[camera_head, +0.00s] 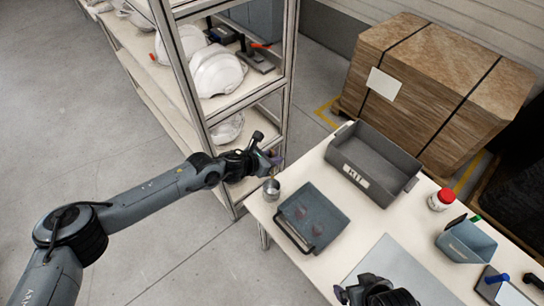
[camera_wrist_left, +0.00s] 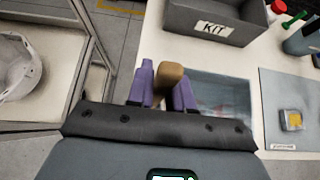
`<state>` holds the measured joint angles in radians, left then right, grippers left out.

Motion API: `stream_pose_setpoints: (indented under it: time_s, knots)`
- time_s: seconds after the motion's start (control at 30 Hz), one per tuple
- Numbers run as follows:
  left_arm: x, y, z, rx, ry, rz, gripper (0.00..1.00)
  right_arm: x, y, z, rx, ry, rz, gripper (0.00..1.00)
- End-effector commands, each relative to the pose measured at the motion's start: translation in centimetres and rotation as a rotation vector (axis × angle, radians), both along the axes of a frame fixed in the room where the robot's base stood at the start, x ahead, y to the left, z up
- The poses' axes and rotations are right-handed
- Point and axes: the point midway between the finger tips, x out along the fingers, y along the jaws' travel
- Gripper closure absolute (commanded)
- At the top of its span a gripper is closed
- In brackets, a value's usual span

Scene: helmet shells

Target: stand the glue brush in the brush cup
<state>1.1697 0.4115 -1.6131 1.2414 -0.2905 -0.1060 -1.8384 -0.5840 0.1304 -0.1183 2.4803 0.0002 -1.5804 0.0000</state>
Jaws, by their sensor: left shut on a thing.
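My left gripper (camera_head: 274,160) is over the table's near left corner, and its purple fingers also show in the left wrist view (camera_wrist_left: 164,88). It is shut on the glue brush, whose tan wooden handle (camera_wrist_left: 169,75) sticks up between the fingers. The brush cup (camera_head: 271,188), a small grey metal cup, stands on the table corner just below this gripper. A little of the brush (camera_head: 271,174) shows above the cup; I cannot tell whether its lower end is inside. The cup is hidden in the wrist view. My right gripper (camera_head: 352,293) is at the bottom edge, its fingers unclear.
A blue-grey tray (camera_head: 329,207) lies right of the cup. A grey KIT bin (camera_head: 395,161) stands behind it. A shelf post (camera_head: 288,75) rises close behind my left gripper.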

Motion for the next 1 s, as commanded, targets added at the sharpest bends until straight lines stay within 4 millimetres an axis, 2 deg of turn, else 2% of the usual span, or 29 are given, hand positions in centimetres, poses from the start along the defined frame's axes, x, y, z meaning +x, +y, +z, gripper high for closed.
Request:
stream_pose_setpoints:
  time_s: [0.73,1.0]
  knots:
    - [-0.1,0.0,-4.9,0.001,0.002,-0.001,1.0,0.2,0.4,-2.9,0.015,-0.004,-0.007,0.0]
    - [-0.1,0.0,-6.9,0.002,0.001,-0.001,1.0,0.2,0.4,-4.9,0.013,-0.004,-0.006,0.0]
